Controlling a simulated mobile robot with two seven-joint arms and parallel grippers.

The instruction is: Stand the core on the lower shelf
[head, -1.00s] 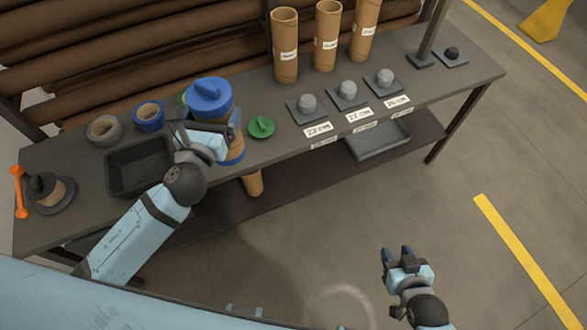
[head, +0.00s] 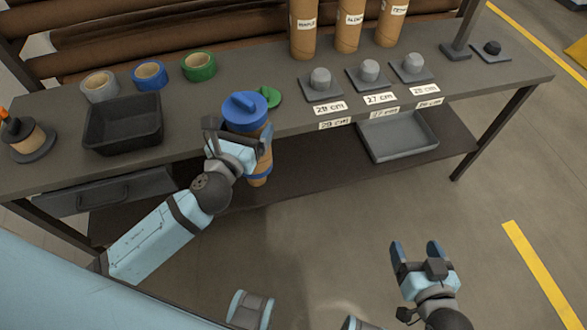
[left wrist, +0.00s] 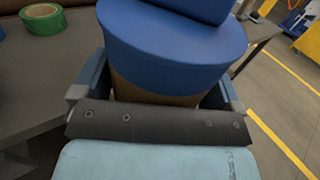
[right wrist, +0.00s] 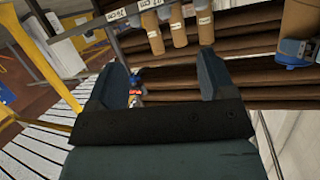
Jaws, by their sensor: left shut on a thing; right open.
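The core is a cardboard tube (head: 260,170) with a blue cap (head: 243,110) on its top. My left gripper (head: 240,136) is shut around it just below the cap. The core is roughly upright in front of the bench's front edge, its lower end down near the lower shelf's level; I cannot tell whether it touches anything. The cap fills the left wrist view (left wrist: 170,45) between the fingers. The dark lower shelf (head: 315,168) runs under the bench. My right gripper (head: 418,254) is open and empty over the floor at right.
The bench top (head: 210,115) holds tape rolls, a black bin (head: 122,125), a green cap (head: 268,96), several grey plugs on plates and three tall tubes. A grey tray (head: 398,137) sits on the shelf's right. A drawer (head: 110,192) hangs under the bench at left. Shelf middle looks clear.

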